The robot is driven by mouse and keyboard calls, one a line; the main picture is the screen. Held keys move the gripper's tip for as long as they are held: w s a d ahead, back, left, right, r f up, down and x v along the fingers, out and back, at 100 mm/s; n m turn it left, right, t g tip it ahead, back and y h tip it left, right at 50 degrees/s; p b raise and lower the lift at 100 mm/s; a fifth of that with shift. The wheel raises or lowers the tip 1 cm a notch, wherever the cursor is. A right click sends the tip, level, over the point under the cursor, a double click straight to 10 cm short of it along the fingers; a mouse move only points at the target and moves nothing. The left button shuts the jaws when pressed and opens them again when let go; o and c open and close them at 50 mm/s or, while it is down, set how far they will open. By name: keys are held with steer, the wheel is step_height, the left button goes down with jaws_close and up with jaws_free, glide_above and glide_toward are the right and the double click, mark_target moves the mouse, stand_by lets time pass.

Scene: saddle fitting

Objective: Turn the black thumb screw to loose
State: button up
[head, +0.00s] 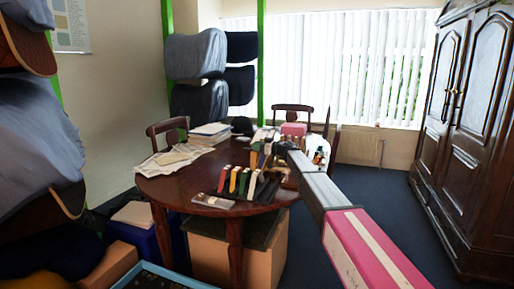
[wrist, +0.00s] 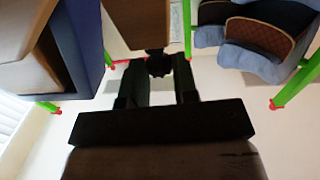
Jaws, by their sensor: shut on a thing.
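In the wrist view the black thumb screw (wrist: 159,66) is a small dark knob with a notched edge, under a brown block (wrist: 138,22). My gripper (wrist: 160,74) reaches it with two dark fingers, one on each side, and is shut on it. The fingertips and the contact are dark, so the screw's turn position cannot be read. In the head view my arm reaches in from the lower right to the round table (head: 160,190). My gripper and the screw are too small to make out there among the things on the table.
A row of coloured upright pieces (head: 236,181) stands near the arm's far end. Papers (head: 175,158), a pink box (head: 293,129) and small bottles (head: 318,157) crowd the table. Chairs stand behind, a cardboard box (head: 210,255) below, a dark cabinet (head: 480,110) at right.

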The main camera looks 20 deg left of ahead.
stand_by(0.3)
steer(key=o, duration=0.9)
steer(key=shift+c, duration=0.2)
steer(key=s+d, duration=0.1)
steer(key=d, duration=0.9)
steer(key=shift+s+d, duration=0.3)
